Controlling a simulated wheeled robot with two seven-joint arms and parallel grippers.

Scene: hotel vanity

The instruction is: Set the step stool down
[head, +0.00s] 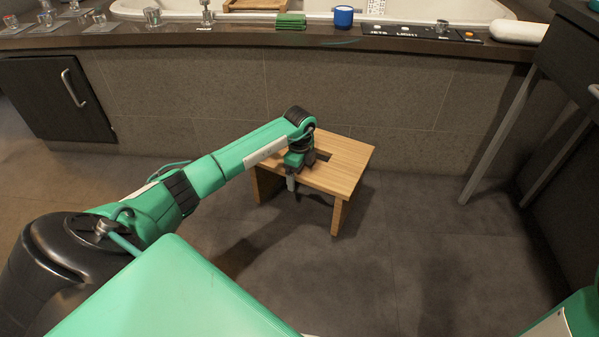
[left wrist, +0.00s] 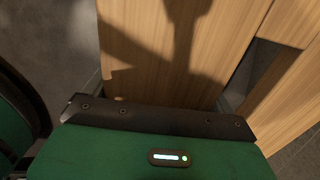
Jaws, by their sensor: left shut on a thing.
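The wooden step stool (head: 345,163) stands upright against the tiled tub front, with its slatted top facing up and a dark slot in it. Its legs appear to meet the floor, though a small gap cannot be ruled out. My left gripper (head: 296,176) is at the left part of the stool's top, shut on the stool. In the left wrist view the stool's top (left wrist: 180,50) fills most of the picture, with the slot at the right; the fingertips are hidden there. My right gripper is not in view.
The tub wall (head: 350,100) rises behind the stool, with a ledge holding a blue cup (head: 343,17), green cloth (head: 290,21) and white rolled towel (head: 518,31). A dark vanity with metal legs (head: 497,135) stands right. Grey floor (head: 430,270) in front is clear.

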